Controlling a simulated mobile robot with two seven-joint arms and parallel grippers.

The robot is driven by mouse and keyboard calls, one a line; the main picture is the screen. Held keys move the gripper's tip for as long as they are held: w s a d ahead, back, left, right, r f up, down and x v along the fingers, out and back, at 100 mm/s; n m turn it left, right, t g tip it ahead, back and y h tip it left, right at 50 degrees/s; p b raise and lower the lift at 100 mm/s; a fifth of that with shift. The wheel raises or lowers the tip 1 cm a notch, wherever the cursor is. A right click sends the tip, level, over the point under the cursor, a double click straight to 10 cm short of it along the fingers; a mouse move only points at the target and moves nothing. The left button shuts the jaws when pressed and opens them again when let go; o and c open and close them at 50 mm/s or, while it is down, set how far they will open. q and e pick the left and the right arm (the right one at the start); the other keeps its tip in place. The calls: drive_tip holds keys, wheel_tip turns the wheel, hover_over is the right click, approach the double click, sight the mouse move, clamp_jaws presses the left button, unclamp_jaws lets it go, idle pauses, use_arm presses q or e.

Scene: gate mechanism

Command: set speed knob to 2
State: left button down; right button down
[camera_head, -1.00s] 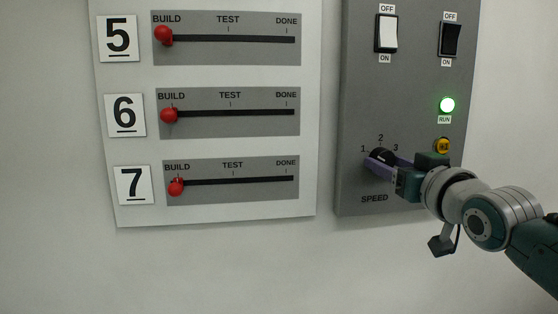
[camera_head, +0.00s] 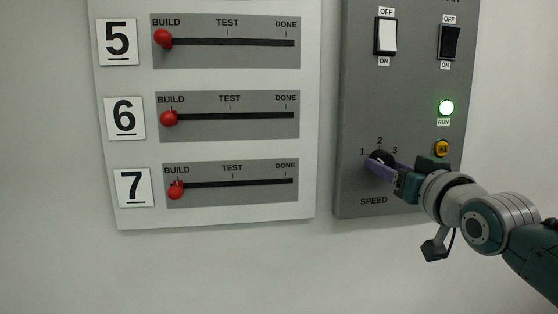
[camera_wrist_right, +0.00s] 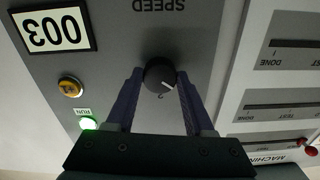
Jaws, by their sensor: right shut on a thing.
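The black round speed knob (camera_head: 382,157) is at the lower part of the grey panel, with 1, 2 and 3 around it and SPEED below. My right gripper (camera_head: 374,165) is at the knob, its purple fingers covering part of it. In the right wrist view, which is upside down, the knob (camera_wrist_right: 160,75) sits between the two fingertips of the gripper (camera_wrist_right: 160,78), shut on its sides. The white pointer mark slants to the lower right there, off the 2 and toward the side of 1. My left gripper is not in view.
Above the knob are a yellow button (camera_head: 442,148), a lit green RUN lamp (camera_head: 446,108) and two rocker switches, white (camera_head: 386,36) and black (camera_head: 450,42). A white board (camera_head: 228,142) with red-knobbed sliders stands to the left. The wall below is clear.

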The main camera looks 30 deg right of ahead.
drive_tip(key=m+p, duration=0.2)
drive_tip(key=m, duration=0.8)
drive_tip(key=shift+a, duration=0.1)
drive_tip(key=shift+m, duration=0.4)
drive_tip(key=shift+c, duration=1.4)
unclamp_jaws()
drive_tip(key=shift+p, duration=0.3)
drive_tip(key=v, duration=1)
